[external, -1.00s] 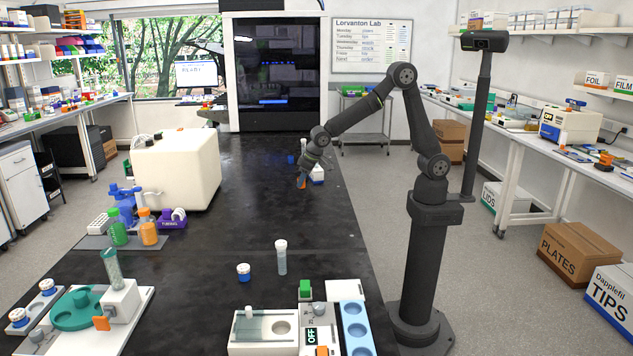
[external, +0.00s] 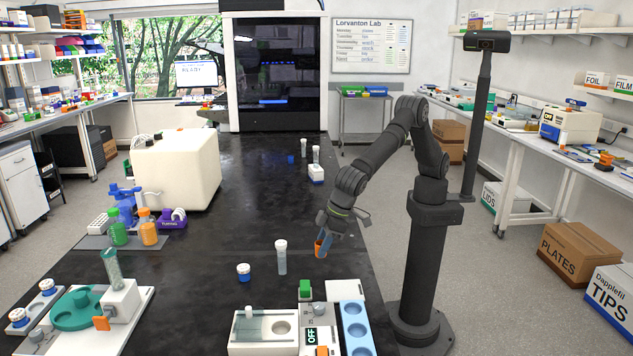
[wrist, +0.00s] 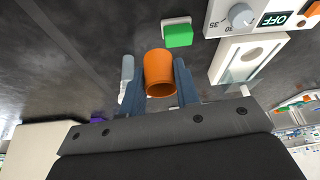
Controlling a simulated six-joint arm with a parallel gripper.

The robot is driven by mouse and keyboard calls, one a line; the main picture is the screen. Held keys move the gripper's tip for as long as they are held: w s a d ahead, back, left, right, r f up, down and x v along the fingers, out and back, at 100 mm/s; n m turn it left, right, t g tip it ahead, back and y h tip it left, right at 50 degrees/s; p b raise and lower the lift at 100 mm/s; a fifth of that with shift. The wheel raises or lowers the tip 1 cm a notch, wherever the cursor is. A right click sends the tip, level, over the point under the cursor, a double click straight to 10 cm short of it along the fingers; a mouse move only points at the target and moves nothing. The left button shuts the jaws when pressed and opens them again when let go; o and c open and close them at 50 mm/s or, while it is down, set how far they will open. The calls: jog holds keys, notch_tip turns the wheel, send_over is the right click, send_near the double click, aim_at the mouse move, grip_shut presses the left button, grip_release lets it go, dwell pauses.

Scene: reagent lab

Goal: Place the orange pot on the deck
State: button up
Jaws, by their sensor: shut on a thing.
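The orange pot (external: 320,248) is between the fingers of my gripper (external: 325,243), tilted, above the black bench near its right edge. In the wrist view the orange pot (wrist: 160,75) sits between the two blue-grey fingers, and my gripper (wrist: 158,82) is shut on it. A white unit (external: 240,349) with a round recess and a clear cover stands at the front of the bench. The recessed part of this white unit (wrist: 228,55) also shows in the wrist view. I cannot tell for certain which surface is the deck.
A white-capped tube (external: 281,260) stands left of my gripper. A blue-banded jar (external: 243,272), a green block (external: 305,289), a control box marked OFF (external: 311,337) and a light-blue rack (external: 355,315) are nearby. The bench behind my gripper is largely clear.

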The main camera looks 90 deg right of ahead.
jog(key=s+a, duration=0.8)
jog(key=a, duration=0.2)
jog(key=n, duration=0.1)
send_over(376, 337)
jog(key=s, duration=0.1)
jog(key=shift+y, duration=0.3)
jog(key=f, duration=0.7)
jog(key=shift+s+d, duration=0.1)
jog(key=shift+d, duration=0.3)
jog(key=shift+s+a+f, duration=0.15)
jog(key=shift+f, duration=2.05)
jog(key=shift+f, duration=0.15)
jog(key=o, duration=1)
jog(key=shift+o, duration=0.2)
